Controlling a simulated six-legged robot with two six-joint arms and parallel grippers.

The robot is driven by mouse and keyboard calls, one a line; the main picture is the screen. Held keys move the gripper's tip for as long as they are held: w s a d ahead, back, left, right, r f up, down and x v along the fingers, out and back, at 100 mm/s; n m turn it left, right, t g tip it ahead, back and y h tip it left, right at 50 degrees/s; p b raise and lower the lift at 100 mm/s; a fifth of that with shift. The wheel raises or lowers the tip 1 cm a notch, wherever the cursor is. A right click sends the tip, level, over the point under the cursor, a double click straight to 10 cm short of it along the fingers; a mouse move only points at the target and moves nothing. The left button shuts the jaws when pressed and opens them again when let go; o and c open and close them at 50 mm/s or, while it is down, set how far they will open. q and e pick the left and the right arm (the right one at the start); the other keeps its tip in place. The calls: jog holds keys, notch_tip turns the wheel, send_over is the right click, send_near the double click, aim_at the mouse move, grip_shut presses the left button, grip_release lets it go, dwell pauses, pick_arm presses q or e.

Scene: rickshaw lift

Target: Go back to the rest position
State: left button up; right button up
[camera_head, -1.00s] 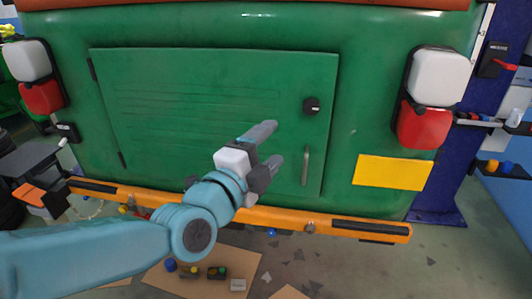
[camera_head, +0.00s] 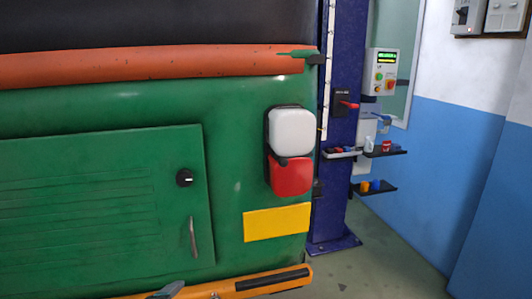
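The rickshaw's green rear panel (camera_head: 120,110) fills the left and middle of the head view. Its hatch door (camera_head: 95,205) is closed, with a black round lock (camera_head: 184,178) and a vertical grey handle (camera_head: 193,237). Only a grey tip of my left gripper (camera_head: 168,290) shows at the bottom edge, in front of the orange bumper (camera_head: 262,283). The rest of that gripper and its arm are out of frame, so I cannot tell its opening or whether it touches anything. My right gripper is not in view.
A blue lift post (camera_head: 340,190) stands right of the rickshaw, with a red-handled switch (camera_head: 346,104). Beyond it are a control box (camera_head: 381,72) and small shelves (camera_head: 378,190) holding small items. Grey floor (camera_head: 390,250) is clear at the lower right, before the blue-and-white wall (camera_head: 440,160).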

pick_arm(q)
jog(key=s+d+f+n+g, duration=0.2)
jog(key=s+f+g, duration=0.15)
jog(key=f, duration=0.75)
jog(key=s+d+f+n+g, duration=0.1)
jog(key=s+f+n+g, duration=0.3)
jog(key=f, duration=0.6)
jog(key=s+d+f+n+g+h, duration=0.1)
jog(key=s+d+f+n+g, duration=0.1)
jog(key=s+f+n, duration=0.3)
jog(key=s+d+f+n+g+h, duration=0.1)
jog(key=s+d+f+n+g, duration=0.2)
jog(key=s+f+n, duration=0.2)
jog(key=s+n, duration=0.3)
jog(key=s, duration=0.3)
jog(key=shift+s+f, duration=0.2)
jog(key=shift+s, duration=0.05)
